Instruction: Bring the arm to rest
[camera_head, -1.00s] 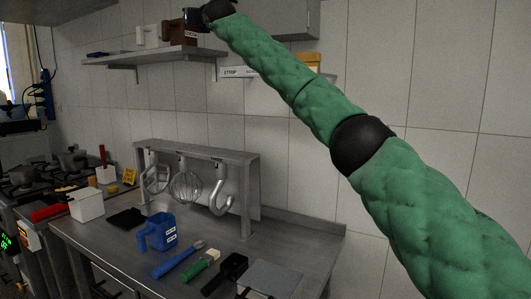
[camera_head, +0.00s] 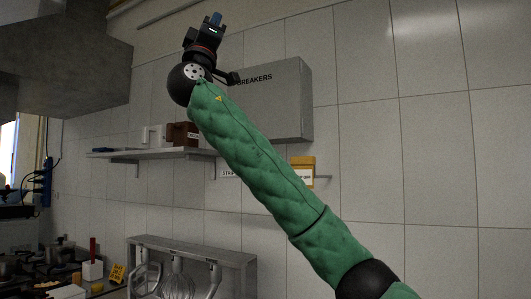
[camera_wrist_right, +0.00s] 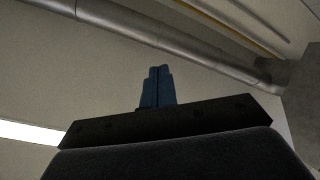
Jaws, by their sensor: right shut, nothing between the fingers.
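My right arm in its green quilted sleeve (camera_head: 255,165) reaches up from the bottom right of the head view. My right gripper (camera_head: 214,19) is at its far end, high against the wall and pointing up. In the right wrist view its blue fingers (camera_wrist_right: 158,72) are pressed together with nothing between them, against the ceiling. My left gripper is not in view.
A grey breaker box (camera_head: 275,105) hangs on the tiled wall, close behind my right wrist in the picture. A shelf (camera_head: 150,154) with a brown box (camera_head: 180,134) is below it. A utensil rack (camera_head: 190,250) stands lower. Ceiling pipes (camera_wrist_right: 150,35) run overhead.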

